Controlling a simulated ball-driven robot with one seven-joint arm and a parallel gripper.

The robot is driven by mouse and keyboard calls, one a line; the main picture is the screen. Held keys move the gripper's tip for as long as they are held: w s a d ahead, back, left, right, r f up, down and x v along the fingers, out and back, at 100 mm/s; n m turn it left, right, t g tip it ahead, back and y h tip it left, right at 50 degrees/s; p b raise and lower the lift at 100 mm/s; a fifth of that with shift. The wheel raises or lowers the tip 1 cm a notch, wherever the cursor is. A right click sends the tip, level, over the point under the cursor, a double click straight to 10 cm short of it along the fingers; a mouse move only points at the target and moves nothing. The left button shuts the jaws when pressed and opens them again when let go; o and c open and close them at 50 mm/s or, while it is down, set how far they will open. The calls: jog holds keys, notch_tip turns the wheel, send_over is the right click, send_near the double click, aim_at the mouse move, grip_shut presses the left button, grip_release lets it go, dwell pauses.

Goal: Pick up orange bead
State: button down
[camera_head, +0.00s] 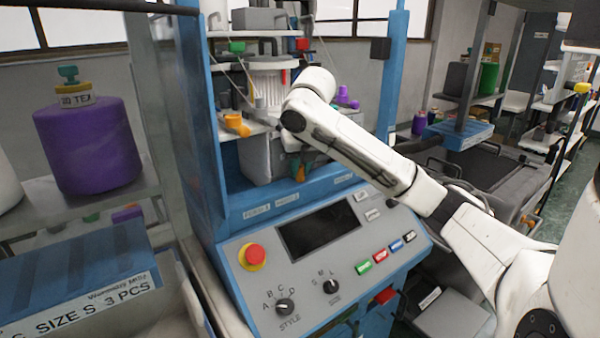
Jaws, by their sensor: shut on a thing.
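My white arm reaches in from the right to the blue knitting machine (227,235). My gripper (298,160) points down in front of the machine's opening, mostly hidden behind my wrist. It is shut on a small orange piece, which looks like the orange bead (300,173), showing just below the wrist above the machine's blue front ledge. The fingers are too small and covered to make out clearly. A larger orange part (237,124) sits on the machine's shelf to the left of my wrist.
A control panel with a dark screen (319,231), a red stop button (252,256) and dials lies below. A purple yarn cone (88,145) stands on a shelf at left. A blue box (75,285) is at the lower left. Purple pieces (346,98) sit behind my arm.

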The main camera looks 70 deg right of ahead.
jog(key=shift+s+a+r, duration=0.3)
jog(key=shift+a+r, duration=0.1)
jog(key=shift+r, duration=0.1)
jog(key=s+a+r, duration=0.7)
jog(key=s+a, duration=0.1)
jog(key=a, duration=0.2)
jog(key=shift+s, duration=0.25)
jog(key=shift+d, duration=0.1)
